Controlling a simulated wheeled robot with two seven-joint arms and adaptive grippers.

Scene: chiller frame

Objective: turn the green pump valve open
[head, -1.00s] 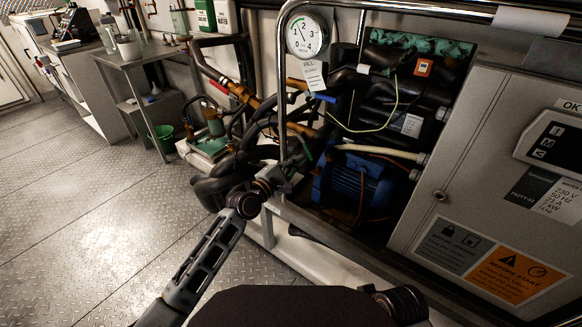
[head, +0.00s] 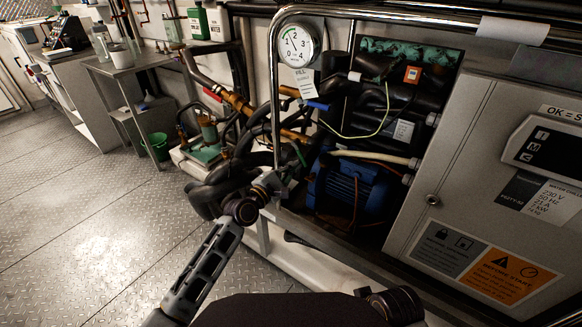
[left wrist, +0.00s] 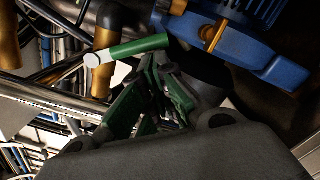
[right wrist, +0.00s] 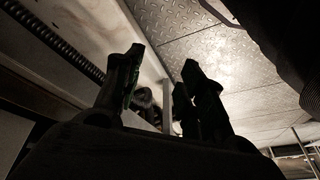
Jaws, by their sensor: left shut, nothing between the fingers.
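The green valve handle (left wrist: 140,47) shows in the left wrist view as a green lever with a pale end cap, beside a brass pipe and the blue pump. In the head view a small green part (head: 300,154), probably the same handle, shows left of the blue pump (head: 347,190). My left gripper (head: 282,178) is low at the frame's left side, close to the handle. In the left wrist view its green-padded fingers (left wrist: 158,88) are shut and empty, just below the lever; whether they touch it I cannot tell. My right gripper (right wrist: 160,85) is open and empty.
A chrome rail (head: 274,90) rises left of the pump bay, with a pressure gauge (head: 296,43) at its top. Dark hoses (head: 215,190) crowd the left side. A grey control cabinet (head: 420,215) stands at right. The floor (head: 90,220) at left is clear.

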